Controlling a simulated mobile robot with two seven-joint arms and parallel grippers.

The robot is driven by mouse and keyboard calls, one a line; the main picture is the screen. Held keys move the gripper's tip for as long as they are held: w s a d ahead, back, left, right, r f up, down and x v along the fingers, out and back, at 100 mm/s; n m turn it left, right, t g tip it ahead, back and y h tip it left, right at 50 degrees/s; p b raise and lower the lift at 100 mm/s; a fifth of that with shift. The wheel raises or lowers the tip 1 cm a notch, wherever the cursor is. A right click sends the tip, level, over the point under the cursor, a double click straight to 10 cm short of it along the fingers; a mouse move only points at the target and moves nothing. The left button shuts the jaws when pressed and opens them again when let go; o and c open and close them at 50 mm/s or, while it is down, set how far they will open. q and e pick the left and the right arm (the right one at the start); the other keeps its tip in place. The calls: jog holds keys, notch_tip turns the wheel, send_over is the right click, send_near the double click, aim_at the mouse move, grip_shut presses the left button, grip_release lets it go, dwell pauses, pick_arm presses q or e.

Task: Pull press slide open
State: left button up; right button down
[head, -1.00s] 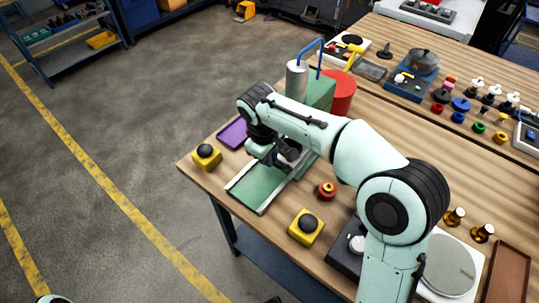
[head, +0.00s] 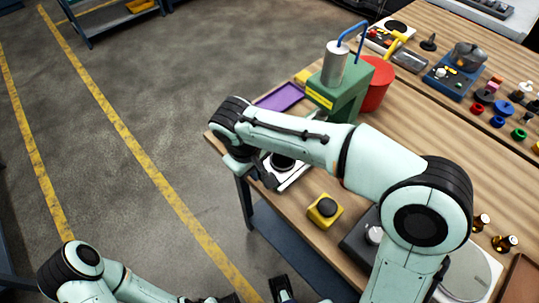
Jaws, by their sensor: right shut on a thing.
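The press (head: 345,92) is green with a grey cylinder on top and stands on the wooden table, left of a red bin. Its slide (head: 292,178) shows as a pale metal plate with a dark round piece on it, near the table's front-left edge. My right arm crosses over the bed between press and slide and hides most of it. My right gripper (head: 266,180) points down at the slide's outer end and is shut on it; the exact contact is partly hidden. My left gripper (head: 283,289) shows only in part at the bottom edge, away from the press.
A yellow block with a black button (head: 325,210) sits right of the slide. A purple tray (head: 279,97) lies left of the press. The red bin (head: 377,88) stands beside the press. Open floor lies left of the table.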

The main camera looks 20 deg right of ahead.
jog(key=shift+a, duration=0.1)
jog(key=c, duration=1.2)
grip_release()
jog(key=r+p, duration=0.1)
jog(key=r, duration=0.3)
jog(key=a+r+p, duration=0.1)
jog(key=r, duration=0.4)
jog(key=s+a+r+p, duration=0.1)
jog(key=r, duration=0.3)
jog(key=shift+r, duration=0.15)
